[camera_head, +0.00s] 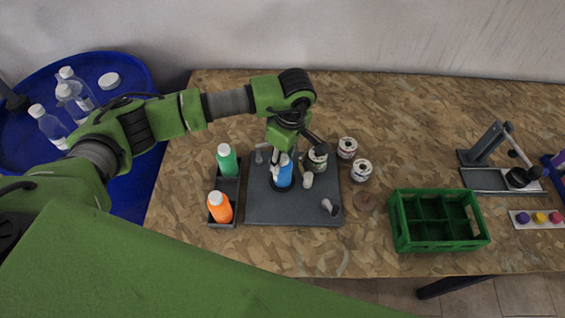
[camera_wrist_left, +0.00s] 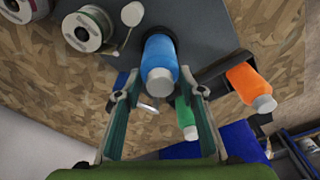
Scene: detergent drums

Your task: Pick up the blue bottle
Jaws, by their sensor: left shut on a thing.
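The blue bottle (camera_head: 285,175) with a white cap stands upright at a dark round holder on the grey board (camera_head: 262,212). My left gripper (camera_head: 284,163) reaches down over it from above and is shut on its upper part. In the left wrist view the blue bottle (camera_wrist_left: 160,58) lies between the two fingers of the left gripper (camera_wrist_left: 160,84), its cap towards the camera. Whether its base is clear of the holder I cannot tell. My right gripper is not in view.
A dark tray just left of the board holds a green bottle (camera_head: 227,160) and an orange bottle (camera_head: 220,207). Spools (camera_head: 347,147) stand right of the board. A green crate (camera_head: 437,243) with empty compartments stands further right. Clear bottles sit on a blue drum (camera_head: 118,175).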

